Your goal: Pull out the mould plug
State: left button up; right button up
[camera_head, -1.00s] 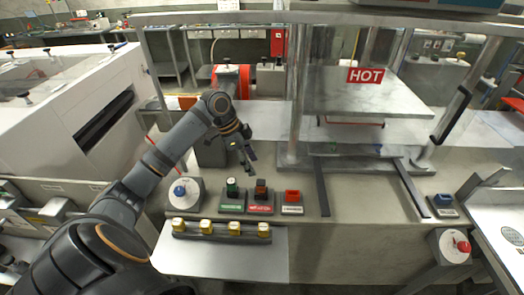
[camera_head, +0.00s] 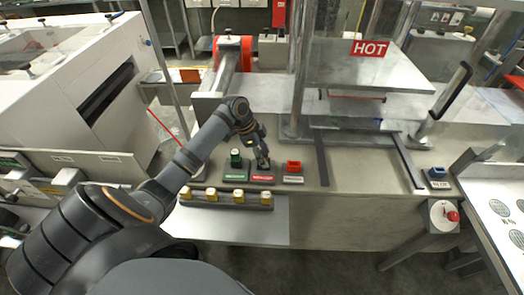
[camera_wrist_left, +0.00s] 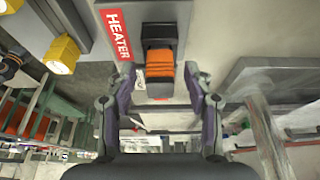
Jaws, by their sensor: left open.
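A row of three small devices stands on the bench front: a green one (camera_head: 236,158), a dark middle one with a red label (camera_head: 262,178), and a red one (camera_head: 293,166). My left gripper (camera_head: 264,163) is open over the middle one and partly hides it. In the left wrist view, an orange ribbed block (camera_wrist_left: 158,60) in a dark housing lies between the open left fingers (camera_wrist_left: 162,78). A red label beside it reads HEATER (camera_wrist_left: 118,36). I cannot read which device is named mould. My right gripper is not in view.
Yellow-topped knobs (camera_head: 238,196) stand on a bar in front of the devices. A press with a red HOT sign (camera_head: 369,48) stands at the right behind two rails.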

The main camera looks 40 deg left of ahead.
aim_at(264, 153)
pick_arm(q)
jog(key=shift+c, duration=0.9)
jog(key=c, duration=0.5)
grip_shut()
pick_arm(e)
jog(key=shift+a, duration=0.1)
pick_arm(q)
jog(key=shift+w+r+p, duration=0.1)
jog(key=shift+r+p, duration=0.2)
jog(key=shift+p, duration=0.15)
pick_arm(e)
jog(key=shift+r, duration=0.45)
pick_arm(q)
jog(key=shift+r, duration=0.2)
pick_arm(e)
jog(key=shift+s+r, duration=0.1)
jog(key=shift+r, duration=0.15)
pick_arm(q)
jog(key=shift+r+p, duration=0.1)
jog(key=shift+p, duration=0.3)
jog(key=shift+r+p, duration=2.05)
jog(key=shift+p, duration=0.1)
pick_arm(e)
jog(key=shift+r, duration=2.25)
